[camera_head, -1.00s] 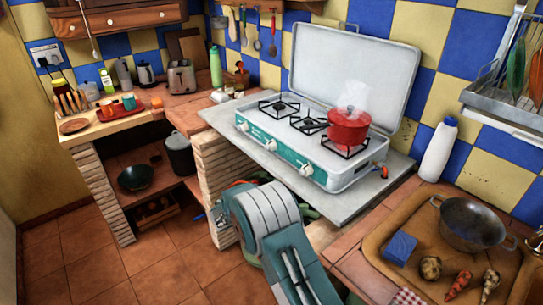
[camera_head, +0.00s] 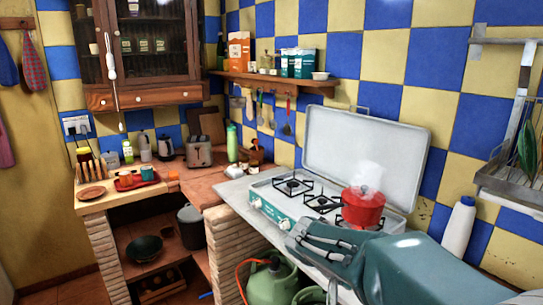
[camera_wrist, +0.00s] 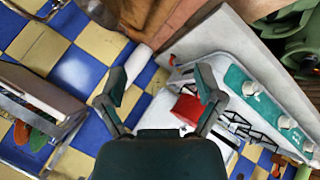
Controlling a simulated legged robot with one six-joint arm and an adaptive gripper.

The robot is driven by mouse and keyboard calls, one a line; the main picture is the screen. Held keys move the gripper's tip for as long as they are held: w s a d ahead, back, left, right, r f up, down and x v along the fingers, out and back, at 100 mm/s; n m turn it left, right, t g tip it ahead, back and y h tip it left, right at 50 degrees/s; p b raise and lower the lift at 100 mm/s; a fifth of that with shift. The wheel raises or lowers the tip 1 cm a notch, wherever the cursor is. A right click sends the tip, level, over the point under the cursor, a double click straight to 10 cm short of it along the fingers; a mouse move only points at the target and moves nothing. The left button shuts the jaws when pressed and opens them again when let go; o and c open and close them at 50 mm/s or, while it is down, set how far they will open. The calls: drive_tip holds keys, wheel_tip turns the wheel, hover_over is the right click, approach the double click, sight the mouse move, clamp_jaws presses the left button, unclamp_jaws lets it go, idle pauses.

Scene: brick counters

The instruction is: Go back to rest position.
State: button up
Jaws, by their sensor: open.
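My gripper (camera_wrist: 160,87) is open in the wrist view, its two dark teal fingers spread with nothing between them. Beyond the fingers, the wrist view shows the red pot (camera_wrist: 187,110) and the stove (camera_wrist: 250,92), seen from above and turned round. In the head view, my teal arm reaches in from the lower right, in front of the stove's near right corner. The steaming red pot (camera_head: 362,207) stands on the right burner of the white and teal stove (camera_head: 268,210). My arm hides part of the counter there.
A white bottle (camera_head: 459,227) stands right of the stove, below a wall dish rack (camera_head: 512,185). A green gas bottle (camera_head: 270,282) is under the counter. A shelf (camera_head: 272,82) and a wooden cabinet (camera_head: 150,60) hang on the wall. A red tray (camera_head: 136,181) lies at left.

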drive_tip(key=s+a+r+n+t+y, duration=0.1)
drive_tip(key=s+y, duration=0.3)
drive_tip(key=s, duration=0.6)
drive_tip(key=s+a+r+n+t+y, duration=0.1)
drive_tip(key=s+a+n+t+y, duration=0.1)
drive_tip(key=s, duration=0.7)
drive_tip(key=shift+s+a+r+n+y, duration=0.35)
drive_tip(key=shift+n+y, duration=0.25)
drive_tip(key=shift+y, duration=0.5)
drive_tip(key=shift+f, duration=0.1)
